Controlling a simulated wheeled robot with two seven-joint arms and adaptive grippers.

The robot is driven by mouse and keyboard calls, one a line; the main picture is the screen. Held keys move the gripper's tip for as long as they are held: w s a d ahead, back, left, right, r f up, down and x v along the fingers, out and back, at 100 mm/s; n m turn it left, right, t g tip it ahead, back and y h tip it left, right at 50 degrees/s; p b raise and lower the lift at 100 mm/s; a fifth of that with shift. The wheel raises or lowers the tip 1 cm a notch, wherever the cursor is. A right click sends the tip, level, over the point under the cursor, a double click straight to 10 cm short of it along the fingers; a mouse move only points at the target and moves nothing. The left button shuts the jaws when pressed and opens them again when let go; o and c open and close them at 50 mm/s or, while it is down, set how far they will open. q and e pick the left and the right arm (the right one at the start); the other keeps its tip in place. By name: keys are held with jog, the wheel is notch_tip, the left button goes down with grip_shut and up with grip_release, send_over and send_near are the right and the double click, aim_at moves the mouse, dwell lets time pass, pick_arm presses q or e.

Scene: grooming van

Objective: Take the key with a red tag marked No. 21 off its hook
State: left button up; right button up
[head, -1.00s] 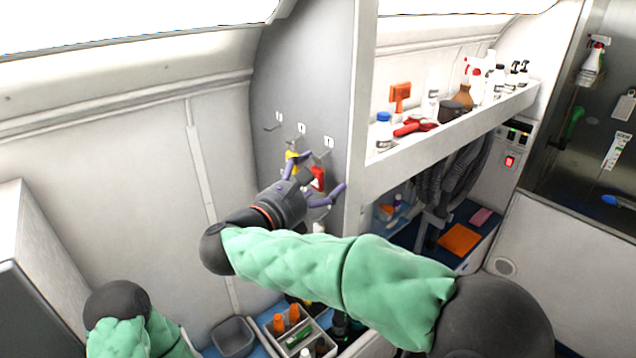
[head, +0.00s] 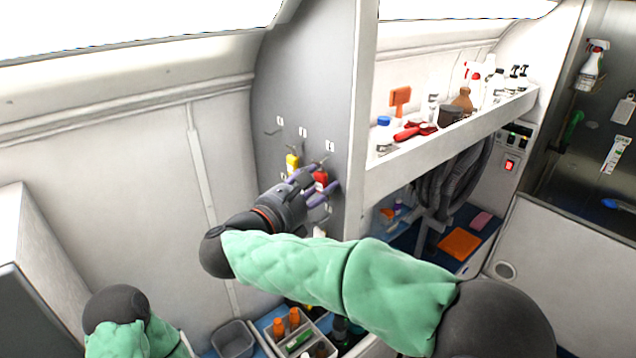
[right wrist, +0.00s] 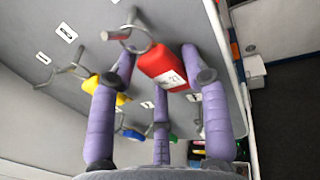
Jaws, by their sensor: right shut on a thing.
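The red tag (head: 321,180) hangs on the grey panel, the rightmost in its row, just under a hook (head: 322,161). In the right wrist view the red tag (right wrist: 163,66) reads 21, and a metal ring (right wrist: 137,36) above it appears to be around the hook; the key itself I cannot make out. My right gripper (head: 319,181), with purple fingers, is shut on the red tag, its fingers on both sides of it. My left gripper is out of view; only part of that arm shows at the lower left.
A yellow tag (head: 292,162) hangs just left of the red one. Blue and green tags show lower in the right wrist view. The panel's white edge post (head: 358,130) stands close on the right. A shelf (head: 450,135) with bottles lies beyond it.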

jog(key=shift+f, duration=0.15)
jog(key=shift+r, duration=0.45)
jog(key=c, duration=0.3)
jog(key=shift+d+r, duration=0.1)
jog(key=shift+r, duration=0.35)
jog(key=shift+c, duration=0.2)
jog(key=shift+s+a+f+b, duration=0.1)
jog(key=shift+s+a+b, duration=0.15)
jog(key=shift+b, duration=0.35)
jog(key=shift+s+a+b, duration=0.55)
jog(key=shift+s+a, duration=0.05)
jog(key=shift+a, duration=0.25)
jog(key=shift+s+a+b, duration=0.5)
jog(key=shift+s+a, duration=0.05)
jog(key=shift+a, duration=0.35)
jog(key=shift+s+a+b, duration=0.55)
jog(key=shift+s+a, duration=0.05)
jog(key=shift+a, duration=0.25)
jog(key=shift+d, duration=0.1)
